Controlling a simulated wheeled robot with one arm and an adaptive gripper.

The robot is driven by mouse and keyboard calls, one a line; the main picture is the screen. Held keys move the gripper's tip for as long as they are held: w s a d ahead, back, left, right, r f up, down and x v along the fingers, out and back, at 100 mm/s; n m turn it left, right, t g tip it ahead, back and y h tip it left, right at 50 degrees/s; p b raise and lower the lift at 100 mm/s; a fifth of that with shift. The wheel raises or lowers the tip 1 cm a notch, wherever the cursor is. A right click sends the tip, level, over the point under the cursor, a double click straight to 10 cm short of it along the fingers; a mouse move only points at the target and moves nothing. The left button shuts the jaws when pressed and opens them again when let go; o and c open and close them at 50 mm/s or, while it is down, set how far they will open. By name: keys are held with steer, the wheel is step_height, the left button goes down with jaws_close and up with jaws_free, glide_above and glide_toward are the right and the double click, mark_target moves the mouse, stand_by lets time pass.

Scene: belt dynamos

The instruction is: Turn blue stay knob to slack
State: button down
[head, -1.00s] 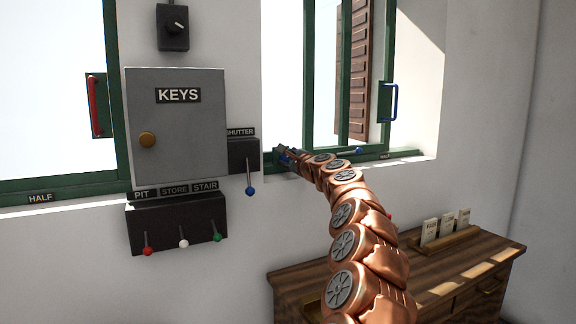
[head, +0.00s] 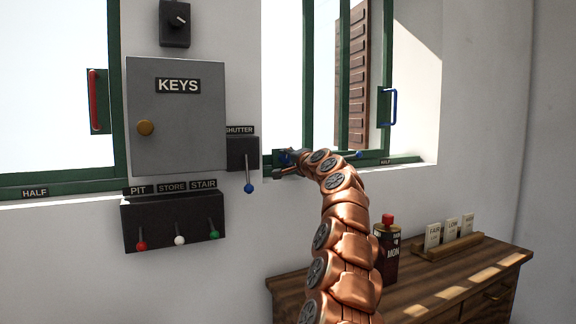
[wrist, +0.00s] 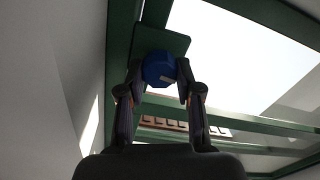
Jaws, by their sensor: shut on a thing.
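The blue stay knob (wrist: 158,70) sits on a green plate (wrist: 176,42) of the window frame in the wrist view. A white mark shows on its lower right. My gripper (wrist: 159,80) is shut on the knob, with one finger on each side. In the head view, my gripper (head: 284,166) is at the lower left corner of the right window, and a bit of the blue knob (head: 291,156) shows there, mostly hidden by the gripper.
A SHUTTER lever (head: 249,187) with a blue ball hangs just left of my gripper. The grey KEYS box (head: 180,120) and a black three-lever box (head: 165,225) are further left. Below right, a wooden cabinet (head: 420,285) carries a dark red-capped bottle (head: 387,258) and a card rack (head: 450,245).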

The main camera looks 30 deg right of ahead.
steer(key=shift+n, duration=0.6)
steer(key=shift+b, duration=0.3)
steer(key=c, duration=0.8)
jaws_free()
steer(key=shift+o, duration=0.2)
steer(key=shift+s+r, duration=0.1)
steer(key=shift+s, duration=0.05)
